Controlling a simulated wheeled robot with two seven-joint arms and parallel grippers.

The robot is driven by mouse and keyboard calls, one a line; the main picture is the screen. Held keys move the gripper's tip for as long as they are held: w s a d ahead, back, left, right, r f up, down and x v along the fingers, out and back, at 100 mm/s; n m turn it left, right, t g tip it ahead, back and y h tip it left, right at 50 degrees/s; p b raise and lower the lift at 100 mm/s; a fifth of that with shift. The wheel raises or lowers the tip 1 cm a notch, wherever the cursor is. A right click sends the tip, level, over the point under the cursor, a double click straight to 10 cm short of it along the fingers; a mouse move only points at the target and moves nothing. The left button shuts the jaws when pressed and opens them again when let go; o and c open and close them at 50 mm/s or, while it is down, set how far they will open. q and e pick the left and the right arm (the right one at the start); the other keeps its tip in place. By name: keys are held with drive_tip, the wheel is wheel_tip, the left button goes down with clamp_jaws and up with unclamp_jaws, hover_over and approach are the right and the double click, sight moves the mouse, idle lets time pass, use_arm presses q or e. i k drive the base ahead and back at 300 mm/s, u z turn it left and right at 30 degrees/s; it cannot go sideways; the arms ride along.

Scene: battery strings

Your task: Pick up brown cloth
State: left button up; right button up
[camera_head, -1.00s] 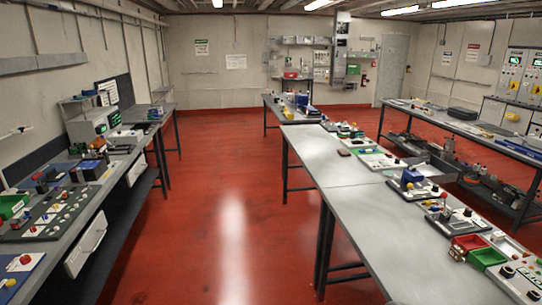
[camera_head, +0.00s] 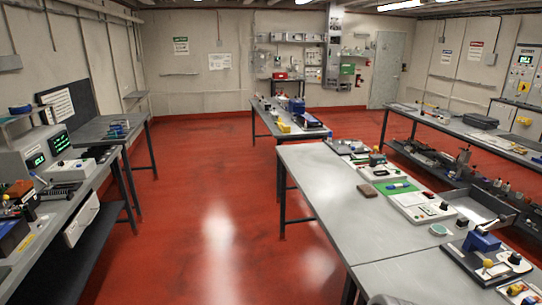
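A small flat brown item (camera_head: 367,191), which looks like the brown cloth, lies on the grey table (camera_head: 322,188) right of the aisle.
Panel boards (camera_head: 420,204), a teal round item (camera_head: 438,229) and a blue device (camera_head: 481,241) line the table's right side. A workbench (camera_head: 60,215) with instruments stands at left. Another table (camera_head: 268,124) stands farther back. The red floor aisle (camera_head: 205,200) between them is clear.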

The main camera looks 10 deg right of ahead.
sight(367, 191)
drive_tip(key=i, duration=3.35)
drive_tip(key=z, duration=1.65)
